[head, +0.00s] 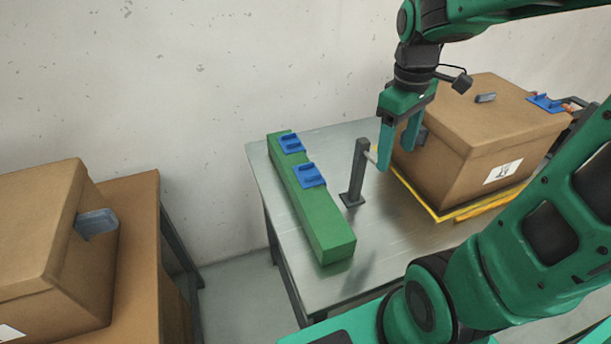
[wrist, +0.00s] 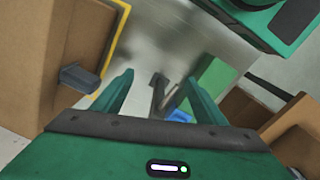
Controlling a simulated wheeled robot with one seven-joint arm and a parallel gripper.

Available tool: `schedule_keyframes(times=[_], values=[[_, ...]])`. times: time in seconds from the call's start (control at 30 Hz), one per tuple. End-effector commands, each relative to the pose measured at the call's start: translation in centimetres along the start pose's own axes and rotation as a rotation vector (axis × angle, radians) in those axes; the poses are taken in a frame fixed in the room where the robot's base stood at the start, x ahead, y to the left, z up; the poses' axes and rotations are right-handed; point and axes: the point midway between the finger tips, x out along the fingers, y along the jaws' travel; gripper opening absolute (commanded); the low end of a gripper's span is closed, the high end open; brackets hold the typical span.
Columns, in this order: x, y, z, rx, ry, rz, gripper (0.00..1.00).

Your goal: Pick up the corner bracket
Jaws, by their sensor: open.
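Blue bracket-like pieces are the likeliest corner brackets, but I cannot tell which one is meant. Two, a far one (head: 291,143) and a nearer one (head: 309,175), sit on a long green block (head: 325,235). Another blue piece (head: 546,102) lies at the right edge of the cardboard box top. My gripper (head: 396,158) is open and points down between a dark post and the box, right of the green block. In the wrist view, nothing shows between the fingertips' inner faces except the background post, and a blue piece (wrist: 179,116) shows partly behind the right finger.
The dark post (head: 357,175) with a light peg stands on the metal table (head: 350,275). The large cardboard box (head: 480,135) rests on a yellow-edged base (head: 450,212) close to my gripper. Another box (head: 45,240) stands at left. The table's front-middle is clear.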

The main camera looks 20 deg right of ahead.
Motion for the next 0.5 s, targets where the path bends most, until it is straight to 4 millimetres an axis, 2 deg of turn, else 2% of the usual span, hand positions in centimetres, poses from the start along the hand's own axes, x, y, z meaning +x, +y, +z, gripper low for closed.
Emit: schedule_keyframes(times=[0.03, 0.1, 0.3, 0.4, 0.5], values=[[0.0, -0.4, -2.2, -0.127, -0.003, 0.001, 0.66], [0.0, -1.1, -5.0, -0.307, -0.001, 0.001, 0.66], [0.4, -4.2, -12.4, -0.779, 0.015, -0.008, 0.66], [0.8, -6.0, -15.4, -0.977, 0.026, -0.015, 0.66], [1.0, -7.4, -17.4, -1.117, 0.037, -0.021, 0.66]])
